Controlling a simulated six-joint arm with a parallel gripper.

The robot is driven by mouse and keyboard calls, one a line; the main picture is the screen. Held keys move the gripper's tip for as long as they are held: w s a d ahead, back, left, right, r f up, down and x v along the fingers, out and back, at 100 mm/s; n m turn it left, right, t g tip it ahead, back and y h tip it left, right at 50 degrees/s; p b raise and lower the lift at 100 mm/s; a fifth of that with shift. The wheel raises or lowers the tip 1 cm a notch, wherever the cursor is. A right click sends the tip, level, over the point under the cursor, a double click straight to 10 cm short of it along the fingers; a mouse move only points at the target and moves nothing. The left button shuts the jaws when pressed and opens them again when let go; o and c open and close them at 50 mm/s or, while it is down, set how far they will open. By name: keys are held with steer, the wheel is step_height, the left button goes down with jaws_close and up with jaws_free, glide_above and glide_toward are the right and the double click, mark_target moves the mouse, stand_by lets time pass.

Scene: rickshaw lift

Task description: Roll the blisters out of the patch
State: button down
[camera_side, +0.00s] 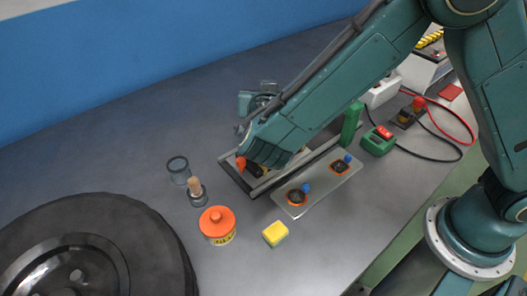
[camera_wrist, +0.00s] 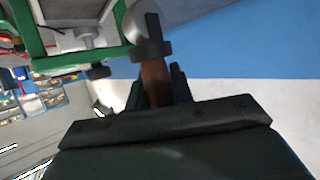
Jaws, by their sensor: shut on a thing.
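In the wrist view, my gripper (camera_wrist: 158,82) is shut on the brown handle of a roller (camera_wrist: 154,80). The roller's rounded grey head (camera_wrist: 146,36) lies beyond the jaws. In the side view my arm hides the jaws and the held roller. A pale plate (camera_side: 318,188) there carries two dark patches with orange edges, one at the near end (camera_side: 297,198) and one at the far end (camera_side: 340,167). A small blue piece shows at each patch. I cannot make out blisters on either patch.
A dark tray (camera_side: 229,177) lies partly under my arm. An orange-lidded tin (camera_side: 217,224), yellow block (camera_side: 275,233), clear cup (camera_side: 178,168) and stoppered jar (camera_side: 197,193) stand on the bench. A large tyre (camera_side: 155,245) fills the lower left. Cables run at right.

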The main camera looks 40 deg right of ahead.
steer(key=shift+s+d+r, duration=0.1)
steer(key=shift+s+r, duration=0.05)
steer(key=shift+f, duration=0.2)
steer(key=shift+f, duration=2.9)
steer(key=shift+f, duration=0.45)
